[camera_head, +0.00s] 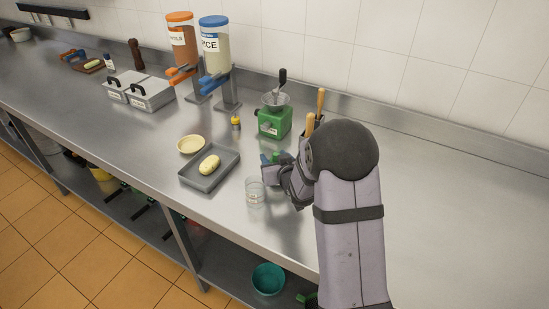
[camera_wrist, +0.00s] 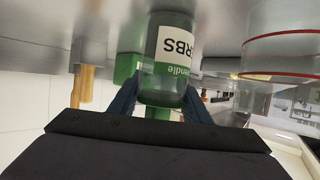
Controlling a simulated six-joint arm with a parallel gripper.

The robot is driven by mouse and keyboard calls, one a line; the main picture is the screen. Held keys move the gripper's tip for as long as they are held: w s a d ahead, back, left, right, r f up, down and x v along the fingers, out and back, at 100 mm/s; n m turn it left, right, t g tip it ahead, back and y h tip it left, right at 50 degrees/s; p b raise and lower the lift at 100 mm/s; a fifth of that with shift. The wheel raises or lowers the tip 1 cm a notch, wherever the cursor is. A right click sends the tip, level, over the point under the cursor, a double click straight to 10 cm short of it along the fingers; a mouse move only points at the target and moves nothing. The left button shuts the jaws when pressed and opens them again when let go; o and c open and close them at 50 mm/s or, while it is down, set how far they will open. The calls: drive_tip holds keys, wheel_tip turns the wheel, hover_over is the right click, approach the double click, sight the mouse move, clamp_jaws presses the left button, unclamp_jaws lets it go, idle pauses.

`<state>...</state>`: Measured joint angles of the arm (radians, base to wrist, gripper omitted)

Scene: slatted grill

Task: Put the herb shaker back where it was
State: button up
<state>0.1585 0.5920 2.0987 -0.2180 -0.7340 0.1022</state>
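The herb shaker (camera_wrist: 172,50) is a green jar with a white label ending in "RBS", seen upside down in the wrist view. My gripper (camera_wrist: 165,92) has its two dark blue fingers against both sides of the jar. In the head view my gripper (camera_head: 274,163) is low over the counter, left of my forearm, between the clear glass and the green grinder. There the shaker is mostly hidden by my gripper. I cannot tell whether its base touches the counter.
A clear glass (camera_head: 255,191) stands close in front of my gripper. A grey tray (camera_head: 192,180) with a yellow item, a pale bowl (camera_head: 191,144) and a small yellow-topped bottle (camera_head: 236,122) are left. The green grinder (camera_head: 274,121) stands behind. Counter at right is clear.

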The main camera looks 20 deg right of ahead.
drive_tip(key=o, duration=0.4)
drive_tip(key=shift+c, duration=0.2)
drive_tip(key=shift+r, duration=0.2)
drive_tip(key=b+v, duration=0.2)
drive_tip(key=v, duration=1)
drive_tip(key=shift+s+f, duration=0.1)
